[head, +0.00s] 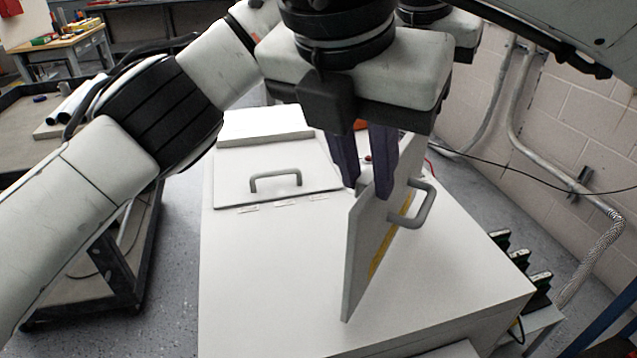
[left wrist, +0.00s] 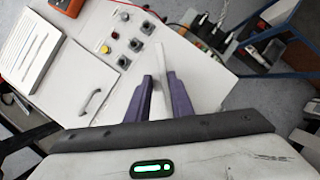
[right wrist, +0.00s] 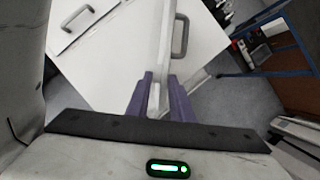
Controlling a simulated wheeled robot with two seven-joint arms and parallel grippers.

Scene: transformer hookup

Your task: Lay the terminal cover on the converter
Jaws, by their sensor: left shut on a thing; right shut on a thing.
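The terminal cover (head: 365,255) is a thin light-grey plate with a grey bar handle and a yellow strip. It stands on edge over the white top of the converter (head: 265,270); I cannot tell whether its lower edge touches. My right gripper (head: 370,180) is shut on its upper edge, and the right wrist view shows the plate (right wrist: 163,50) between the purple fingers. My left gripper (left wrist: 160,82) is shut on the cover's edge (left wrist: 158,62); in the head view it is mostly hidden behind the right one.
A flat lid (head: 280,185) with a bar handle lies on the converter's far left. The left wrist view shows buttons (left wrist: 115,37) and an orange device (left wrist: 68,6) on the top. A dark cart (head: 110,250) stands at left, a block wall with conduit (head: 520,130) at right.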

